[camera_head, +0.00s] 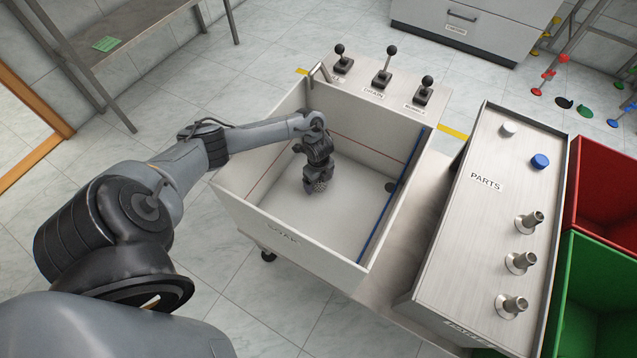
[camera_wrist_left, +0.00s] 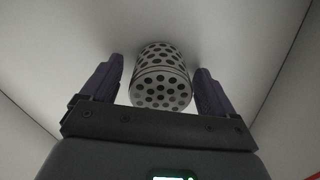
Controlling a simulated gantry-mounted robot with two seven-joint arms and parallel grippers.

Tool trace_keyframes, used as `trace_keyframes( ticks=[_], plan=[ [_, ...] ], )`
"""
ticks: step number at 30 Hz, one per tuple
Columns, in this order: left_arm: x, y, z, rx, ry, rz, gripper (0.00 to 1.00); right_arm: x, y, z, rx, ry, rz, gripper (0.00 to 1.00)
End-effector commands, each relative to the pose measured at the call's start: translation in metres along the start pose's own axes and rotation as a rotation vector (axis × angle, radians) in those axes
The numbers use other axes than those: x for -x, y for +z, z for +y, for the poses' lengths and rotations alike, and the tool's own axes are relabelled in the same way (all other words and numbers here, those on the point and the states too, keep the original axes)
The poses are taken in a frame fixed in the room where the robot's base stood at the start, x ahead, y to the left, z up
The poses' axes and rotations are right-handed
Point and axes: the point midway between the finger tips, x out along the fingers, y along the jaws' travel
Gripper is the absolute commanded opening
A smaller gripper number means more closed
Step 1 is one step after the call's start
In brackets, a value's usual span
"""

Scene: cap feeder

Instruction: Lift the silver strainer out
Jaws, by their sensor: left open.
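The silver strainer (camera_wrist_left: 160,75) is a perforated metal cylinder on the floor of the white soak basin (camera_head: 327,220). In the left wrist view it sits between the two fingers of my left gripper (camera_wrist_left: 158,85), which is open, with a small gap showing on each side. My right gripper is in neither view.
The basin's walls surround my left gripper. Several black levers (camera_head: 387,60) stand on its back ledge. A parts tray (camera_head: 478,205) with metal fittings and a blue cap (camera_head: 540,161) stands to the right, beside red (camera_head: 609,183) and green (camera_head: 590,290) bins.

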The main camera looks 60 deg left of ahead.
Motion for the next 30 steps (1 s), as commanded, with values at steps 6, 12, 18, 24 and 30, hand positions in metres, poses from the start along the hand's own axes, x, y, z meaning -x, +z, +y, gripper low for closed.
trace_keyframes(
  ticks=[6, 12, 18, 24, 30],
  plan=[
    [0.001, 0.000, 0.000, 0.000, 0.000, 0.000, 0.68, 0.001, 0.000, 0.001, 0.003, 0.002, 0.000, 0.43],
    [0.001, 0.000, 0.000, 0.000, 0.000, 0.000, 0.38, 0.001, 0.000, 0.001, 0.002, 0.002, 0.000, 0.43],
    [0.001, 0.000, 0.000, 0.000, 0.000, 0.000, 0.23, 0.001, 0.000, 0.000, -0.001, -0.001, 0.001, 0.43],
    [0.003, 0.000, 0.000, 0.000, 0.000, 0.000, 0.23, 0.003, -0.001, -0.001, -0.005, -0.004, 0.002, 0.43],
    [0.015, 0.000, 0.000, 0.000, 0.000, 0.000, 0.23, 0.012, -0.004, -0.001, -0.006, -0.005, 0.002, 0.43]
  ],
)
